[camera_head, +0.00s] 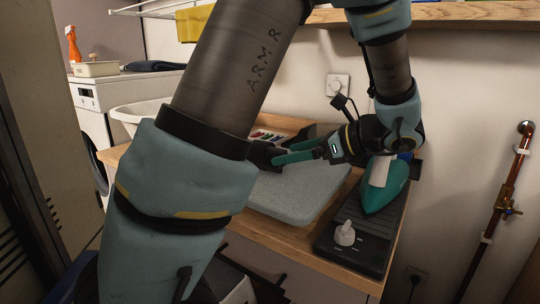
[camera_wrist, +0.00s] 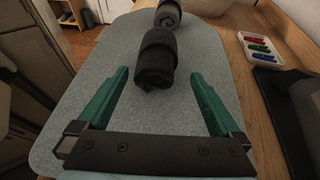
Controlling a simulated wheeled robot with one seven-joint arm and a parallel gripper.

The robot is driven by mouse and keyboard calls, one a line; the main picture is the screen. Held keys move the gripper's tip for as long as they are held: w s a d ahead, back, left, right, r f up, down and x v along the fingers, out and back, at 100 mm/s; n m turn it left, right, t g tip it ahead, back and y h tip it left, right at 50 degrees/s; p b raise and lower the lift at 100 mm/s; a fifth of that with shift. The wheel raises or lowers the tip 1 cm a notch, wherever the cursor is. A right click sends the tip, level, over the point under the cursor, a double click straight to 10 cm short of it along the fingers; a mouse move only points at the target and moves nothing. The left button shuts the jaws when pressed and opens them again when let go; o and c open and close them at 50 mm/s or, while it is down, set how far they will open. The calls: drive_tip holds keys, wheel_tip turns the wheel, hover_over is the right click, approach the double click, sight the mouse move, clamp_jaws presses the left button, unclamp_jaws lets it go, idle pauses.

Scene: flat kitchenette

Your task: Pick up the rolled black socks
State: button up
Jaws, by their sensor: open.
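A rolled bundle of black socks (camera_wrist: 154,66) lies on the grey speckled pad (camera_wrist: 70,110) in the wrist view, just ahead of my gripper and roughly centred between its fingers. A second dark roll (camera_wrist: 168,14) lies farther off, at the top edge. My gripper (camera_head: 284,152) is open, with teal fingers apart and nothing held between them. In the head view it reaches left over the pad (camera_head: 300,198). A dark roll (camera_head: 263,154) shows there by the fingertips, partly hidden by my arm; I cannot tell which roll it is.
A teal iron (camera_head: 384,190) rests on a black stand (camera_head: 362,240) at the right of the wooden worktop. A white tray with coloured items (camera_wrist: 265,48) sits right of the pad. A white basin (camera_head: 135,112) stands behind left. The wall closes off the back.

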sight(268, 158)
drive_tip(key=shift+p+x, duration=0.45)
drive_tip(key=shift+x, duration=2.95)
drive_tip(key=shift+s, duration=0.1)
drive_tip(key=c, duration=1.1)
drive_tip(key=shift+r, duration=5)
